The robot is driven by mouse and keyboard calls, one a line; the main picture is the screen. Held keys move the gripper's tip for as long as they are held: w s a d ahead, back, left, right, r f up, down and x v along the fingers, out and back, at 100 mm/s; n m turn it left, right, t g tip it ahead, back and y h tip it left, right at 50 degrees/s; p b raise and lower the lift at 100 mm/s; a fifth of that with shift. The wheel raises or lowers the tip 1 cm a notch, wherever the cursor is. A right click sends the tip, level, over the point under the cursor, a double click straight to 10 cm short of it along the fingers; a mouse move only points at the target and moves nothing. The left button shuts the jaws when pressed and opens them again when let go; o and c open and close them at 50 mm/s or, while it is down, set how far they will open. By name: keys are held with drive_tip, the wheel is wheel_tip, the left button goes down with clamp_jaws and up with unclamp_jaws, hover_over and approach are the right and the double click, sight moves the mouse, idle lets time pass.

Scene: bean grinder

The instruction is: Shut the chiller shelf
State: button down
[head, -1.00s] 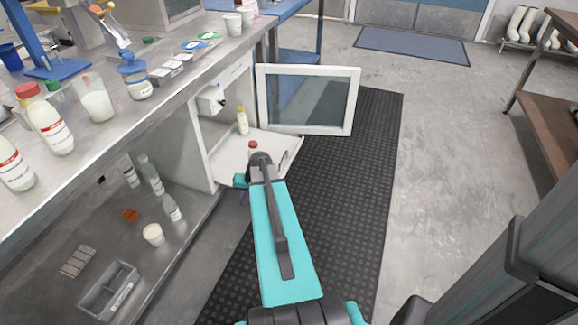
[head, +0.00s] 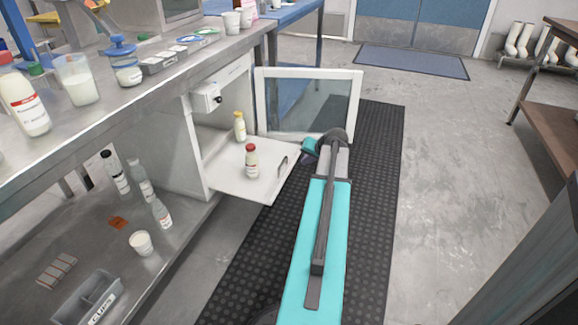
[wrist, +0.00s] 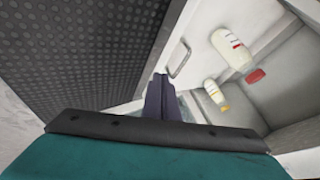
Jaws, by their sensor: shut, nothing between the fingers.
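The chiller shelf (head: 232,178) is a white pull-out board with a slot handle (head: 283,167) at its outer edge. It sticks out of the white chiller cabinet under the counter. A red-capped bottle (head: 251,162) and a yellow-capped bottle (head: 240,127) stand on it. The glass-paned chiller door (head: 307,103) is swung wide open. In the wrist view the handle (wrist: 179,59) lies just beyond the fingers. My gripper (wrist: 163,96) is shut and empty, close to the shelf's outer edge; in the head view my arm mostly hides it.
The steel counter (head: 150,97) holds bottles and a beaker. The lower shelf (head: 105,225) carries several bottles, a white cup (head: 141,243) and a grey bin (head: 88,297). A black mat (head: 375,190) covers the floor, clear to the right.

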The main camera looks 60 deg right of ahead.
drive_tip(key=shift+w+f, duration=0.1)
drive_tip(key=shift+f, duration=0.05)
drive_tip(key=w+d+f+b, duration=0.1)
drive_tip(key=w+f+b, duration=0.5)
drive_tip(key=w, duration=0.3)
drive_tip(key=shift+w+d+f+b, duration=0.25)
drive_tip(key=shift+d+f+b, duration=0.05)
drive_tip(key=shift+d+b, duration=0.15)
idle(0.3)
